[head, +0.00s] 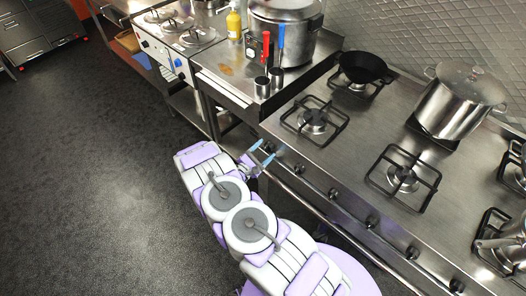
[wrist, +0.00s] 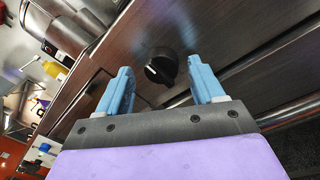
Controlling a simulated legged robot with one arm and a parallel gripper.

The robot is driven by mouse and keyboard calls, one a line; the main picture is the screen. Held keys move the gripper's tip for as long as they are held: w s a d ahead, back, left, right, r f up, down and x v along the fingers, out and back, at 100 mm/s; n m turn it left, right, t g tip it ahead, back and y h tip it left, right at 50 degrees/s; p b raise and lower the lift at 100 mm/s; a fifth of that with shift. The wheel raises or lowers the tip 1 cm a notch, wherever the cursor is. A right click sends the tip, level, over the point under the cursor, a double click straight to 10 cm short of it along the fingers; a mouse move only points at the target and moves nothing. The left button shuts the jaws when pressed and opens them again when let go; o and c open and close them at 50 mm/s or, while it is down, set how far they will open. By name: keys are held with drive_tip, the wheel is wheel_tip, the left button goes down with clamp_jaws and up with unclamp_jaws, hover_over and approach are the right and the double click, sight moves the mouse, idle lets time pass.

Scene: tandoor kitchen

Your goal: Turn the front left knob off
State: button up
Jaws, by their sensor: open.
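The stove front carries a row of black knobs. The leftmost knob (head: 269,147) is at the left end of the row, below the empty front left burner (head: 314,121). My gripper (head: 262,153) is open at this knob. In the wrist view the black knob (wrist: 161,66) lies ahead, between and just beyond the two blue fingertips. A gap shows on each side, and I cannot tell whether either finger touches it. A white mark on the knob points to the left in the wrist view. No flame is visible on the front left burner.
A black pan (head: 364,67) sits on the back left burner, and a steel pot (head: 459,101) stands further right. A steel counter (head: 228,88) with a large pot, cups and a yellow bottle adjoins the stove. The dark floor (head: 95,180) at left is clear. A rail (head: 318,213) runs below the knobs.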

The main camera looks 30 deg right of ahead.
drive_tip(key=p+v, duration=0.1)
drive_tip(key=v, duration=1.6)
drive_tip(key=shift+a, duration=0.25)
drive_tip(key=shift+f, duration=0.1)
